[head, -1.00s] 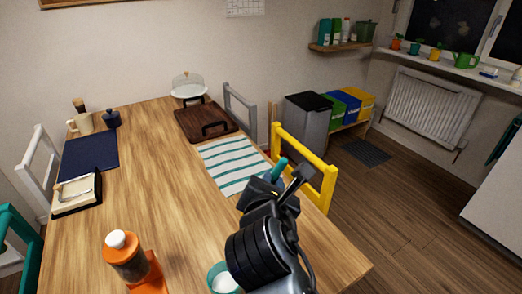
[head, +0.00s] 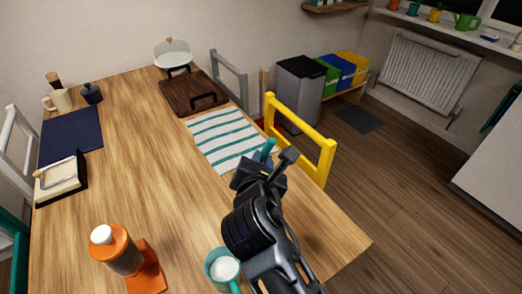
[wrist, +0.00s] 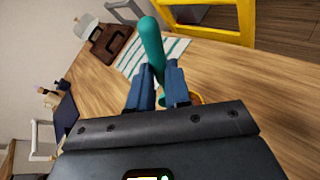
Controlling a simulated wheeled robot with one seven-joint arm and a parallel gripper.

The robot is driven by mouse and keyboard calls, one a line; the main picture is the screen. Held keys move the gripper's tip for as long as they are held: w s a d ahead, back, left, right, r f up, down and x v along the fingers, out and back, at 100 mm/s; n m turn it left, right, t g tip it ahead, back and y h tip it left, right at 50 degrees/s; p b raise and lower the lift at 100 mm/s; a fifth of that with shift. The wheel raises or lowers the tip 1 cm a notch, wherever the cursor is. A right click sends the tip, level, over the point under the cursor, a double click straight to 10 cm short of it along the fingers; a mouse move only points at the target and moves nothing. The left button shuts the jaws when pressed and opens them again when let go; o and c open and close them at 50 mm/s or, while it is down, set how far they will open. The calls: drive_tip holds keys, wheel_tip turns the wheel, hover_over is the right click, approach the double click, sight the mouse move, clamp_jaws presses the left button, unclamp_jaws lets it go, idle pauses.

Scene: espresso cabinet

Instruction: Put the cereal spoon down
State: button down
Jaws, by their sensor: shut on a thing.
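The cereal spoon shows as a teal handle (head: 267,150) rising from between the fingers of my gripper (head: 260,168). In the wrist view the rounded teal handle (wrist: 152,45) sticks up between two blue fingertips (wrist: 157,84), which are shut on it. My gripper is over the right side of the wooden table (head: 150,190), close to the near right corner of the striped cloth (head: 210,137).
A teal cup with white contents (head: 224,268) and an orange-based jar (head: 122,255) stand on the near table. A dark brown tray (head: 185,97) and a navy mat (head: 70,136) lie farther off. A yellow chair (head: 300,128) stands at the right edge. The table's middle is clear.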

wheel_tip(320, 180, down, 11)
drive_tip(key=b, duration=1.1)
drive_tip(key=shift+f, duration=0.15)
drive_tip(key=c, duration=1)
unclamp_jaws()
drive_tip(key=s+p, duration=0.4)
drive_tip(key=s, duration=0.5)
drive_tip(key=shift+s+a+p, duration=0.15)
drive_tip(key=shift+s+p, duration=0.05)
drive_tip(key=shift+p, duration=0.15)
